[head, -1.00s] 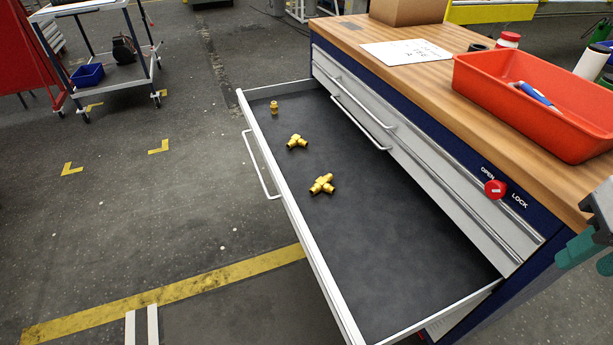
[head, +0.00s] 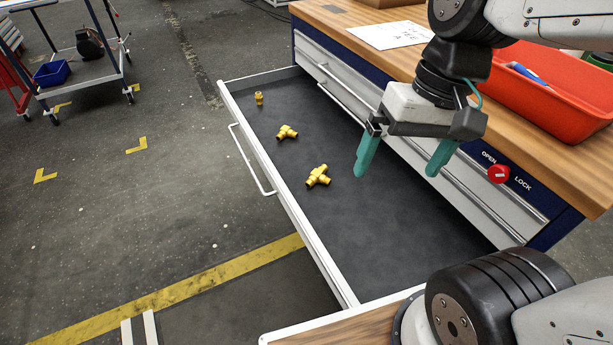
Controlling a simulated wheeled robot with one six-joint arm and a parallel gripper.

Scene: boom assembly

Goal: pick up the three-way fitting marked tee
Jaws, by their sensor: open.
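The brass three-way fitting (head: 318,176) lies in the open drawer (head: 400,262), near the middle of its length. Its tee shape shows, but no marking is readable. My gripper (head: 397,172) is over the drawer, to the right of the fitting and above the drawer floor. Its two green fingers point down and stand wide apart with nothing between them. A brass elbow-shaped fitting (head: 287,132) lies farther back in the drawer. A small straight brass fitting (head: 259,98) stands near the drawer's far end.
An orange-red bin (head: 560,105) with a blue pen and a white sheet (head: 388,35) lie on the wooden bench top (head: 335,22). A red knob (head: 498,174) is on the cabinet front. The near part of the drawer is empty.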

